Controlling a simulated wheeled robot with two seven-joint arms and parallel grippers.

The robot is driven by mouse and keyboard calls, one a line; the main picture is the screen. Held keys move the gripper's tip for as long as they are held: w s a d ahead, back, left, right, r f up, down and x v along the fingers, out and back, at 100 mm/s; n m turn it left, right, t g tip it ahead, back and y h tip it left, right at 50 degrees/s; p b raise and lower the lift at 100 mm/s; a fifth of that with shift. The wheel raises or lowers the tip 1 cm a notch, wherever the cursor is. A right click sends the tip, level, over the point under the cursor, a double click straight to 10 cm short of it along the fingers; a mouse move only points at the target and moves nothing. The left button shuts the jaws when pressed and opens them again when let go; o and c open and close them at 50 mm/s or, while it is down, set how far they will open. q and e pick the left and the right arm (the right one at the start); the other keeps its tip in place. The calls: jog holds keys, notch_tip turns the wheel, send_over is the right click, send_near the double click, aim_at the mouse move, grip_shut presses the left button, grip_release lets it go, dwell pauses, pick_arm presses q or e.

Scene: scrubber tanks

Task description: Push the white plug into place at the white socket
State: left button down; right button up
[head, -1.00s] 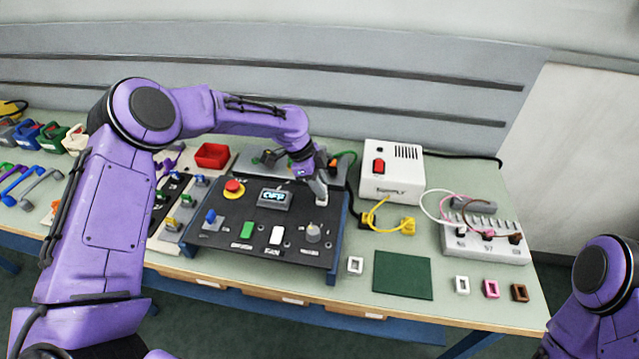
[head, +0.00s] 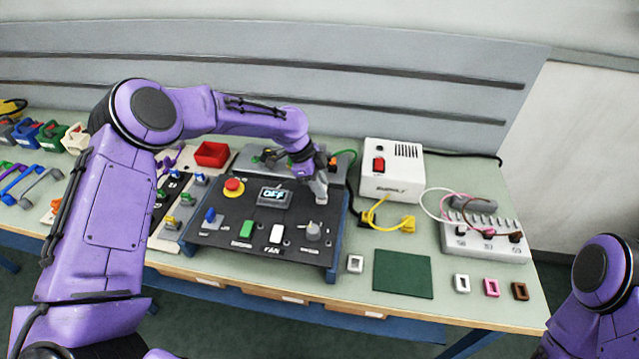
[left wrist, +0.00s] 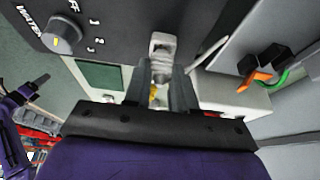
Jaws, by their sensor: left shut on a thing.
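My left gripper (head: 320,198) is at the right side of the black control panel (head: 215,240). In the left wrist view its fingers (left wrist: 163,78) are shut on a pale grey-white part (left wrist: 162,46). The fingers hide much of this part, and I cannot tell for sure whether it is a plug or a panel lever. A white block with a dark opening (head: 462,285) lies at the front right of the table. A similar white block (head: 355,264) lies left of the green mat. A white wire (head: 424,202) runs to the terminal block (head: 485,246). My right gripper is out of view.
A white supply box (head: 391,172) with a red switch stands behind a yellow cable (head: 376,212). Pink (head: 491,288) and brown (head: 520,292) blocks lie along the front edge. The green mat (head: 402,274) is bare. A red bin (head: 212,155) stands behind the panel.

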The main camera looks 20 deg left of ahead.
pick_arm(q)
jog(key=shift+f+b, duration=0.4)
jog(key=shift+f, duration=0.3)
jog(key=shift+c, duration=1.8)
grip_release()
jog(key=shift+r, duration=0.1)
jog(key=shift+r+p, duration=0.35)
notch_tip(320, 180, up, 7)
jog(key=p, duration=0.3)
jog(key=shift+f, duration=0.1)
jog(key=shift+r, duration=0.5)
